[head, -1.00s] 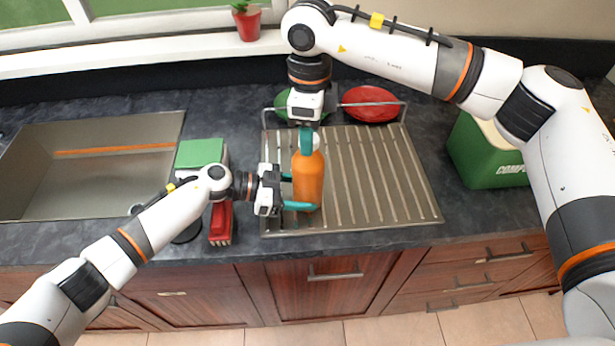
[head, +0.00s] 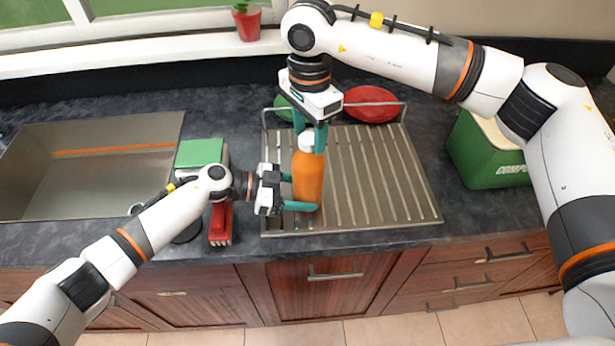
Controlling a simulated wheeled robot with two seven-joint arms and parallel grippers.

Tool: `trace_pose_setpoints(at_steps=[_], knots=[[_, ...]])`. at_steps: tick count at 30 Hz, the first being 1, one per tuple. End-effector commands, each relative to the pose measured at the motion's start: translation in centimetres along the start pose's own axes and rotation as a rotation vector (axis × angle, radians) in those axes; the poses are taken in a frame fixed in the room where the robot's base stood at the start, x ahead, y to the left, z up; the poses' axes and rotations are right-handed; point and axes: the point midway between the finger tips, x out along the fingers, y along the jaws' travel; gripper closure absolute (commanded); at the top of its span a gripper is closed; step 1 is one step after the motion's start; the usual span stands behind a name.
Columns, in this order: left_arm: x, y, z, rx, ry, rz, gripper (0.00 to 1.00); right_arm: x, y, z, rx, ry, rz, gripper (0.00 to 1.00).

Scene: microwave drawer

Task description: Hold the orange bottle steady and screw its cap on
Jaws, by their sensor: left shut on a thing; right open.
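The orange bottle (head: 308,182) stands upright on the left part of the ribbed metal drainer (head: 385,190). A white cap (head: 306,142) sits at the bottle's top; I cannot tell how tightly it is seated. My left gripper (head: 300,192) is shut on the bottle's body from the left, its teal fingers on either side. My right gripper (head: 309,138) points down from above, its teal fingers open on either side of the cap. I cannot tell whether these fingers touch the cap.
A red plate (head: 371,104) and a partly hidden green plate (head: 283,108) stand in the rack behind. A sink (head: 60,195) lies left, with a green-and-red item group (head: 200,153) beside it. A green compost bin (head: 480,158) stands right. The drainer's right side is clear.

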Motion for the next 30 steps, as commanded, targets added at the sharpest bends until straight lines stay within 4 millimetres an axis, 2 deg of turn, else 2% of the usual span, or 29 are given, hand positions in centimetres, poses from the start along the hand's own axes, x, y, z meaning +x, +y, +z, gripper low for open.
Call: trace_pose_setpoints(at_steps=[2,9,10,15,22,30], knots=[[0.0,-0.01,-0.06,0.0,0.001,0.0,0.83,0.0,0.0,0.01,0.001,0.0,0.0,0.52],[0.0,-0.01,-0.05,0.0,0.001,0.0,0.83,0.0,0.0,0.01,0.003,0.0,0.0,0.92],[0.0,-0.01,-0.05,0.0,0.001,0.0,0.83,0.01,0.0,0.01,0.003,0.0,0.0,0.94],[0.0,-0.01,-0.05,-0.001,0.001,0.0,0.83,0.01,0.0,0.01,0.04,0.0,0.0,0.94],[0.01,-0.02,-0.05,0.0,0.001,0.0,0.83,0.01,0.01,0.01,0.322,0.0,0.0,0.94],[0.01,-0.03,-0.04,0.0,0.001,-0.001,0.83,0.0,0.03,0.02,0.509,0.0,0.001,0.94]])
